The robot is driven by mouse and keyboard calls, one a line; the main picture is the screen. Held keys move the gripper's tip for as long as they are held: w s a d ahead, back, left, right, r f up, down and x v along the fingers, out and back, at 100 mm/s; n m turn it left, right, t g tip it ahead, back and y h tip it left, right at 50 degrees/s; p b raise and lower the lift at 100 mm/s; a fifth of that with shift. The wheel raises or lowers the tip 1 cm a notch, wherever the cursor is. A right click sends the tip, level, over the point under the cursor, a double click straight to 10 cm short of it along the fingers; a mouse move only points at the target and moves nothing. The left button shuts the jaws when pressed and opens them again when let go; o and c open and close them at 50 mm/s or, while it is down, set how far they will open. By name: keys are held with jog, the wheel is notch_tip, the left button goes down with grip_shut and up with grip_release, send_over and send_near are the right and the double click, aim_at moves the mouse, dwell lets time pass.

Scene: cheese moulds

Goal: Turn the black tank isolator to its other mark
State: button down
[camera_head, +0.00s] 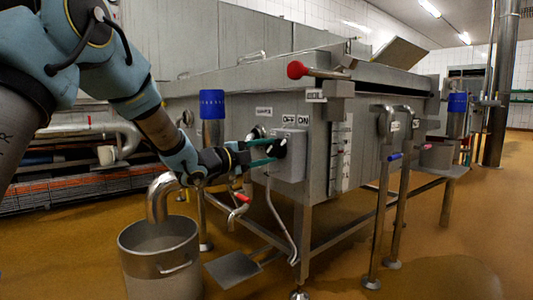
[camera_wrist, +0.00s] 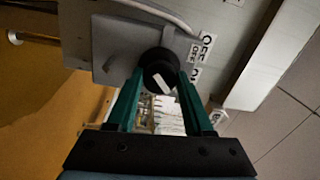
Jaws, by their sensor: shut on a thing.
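The black tank isolator (camera_head: 281,147) is a round knob on a grey box (camera_head: 291,165) on the tank's side, with OFF and ON labels (camera_head: 296,120) above it. In the wrist view the black knob (camera_wrist: 158,72) carries a pale bar, which lies slanted in the picture. My gripper (camera_head: 272,150) reaches the knob from the left. Its green fingers (camera_wrist: 157,85) are shut on the knob, one on each side. The fingers hide part of the knob in the head view, so I cannot tell there which mark it points at.
A steel bucket (camera_head: 160,262) stands on the floor at lower left under a bent pipe. Valve pipes with a blue handle (camera_head: 395,156) stand to the right. Open floor lies in front.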

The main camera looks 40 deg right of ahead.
jog(key=shift+c, duration=1.5)
grip_release()
jog(key=a+p, duration=0.3)
jog(key=a, duration=0.7)
jog(key=shift+w+a+f+p, duration=0.25)
jog(key=shift+w+a+p, duration=0.05)
jog(key=shift+a+p, duration=0.1)
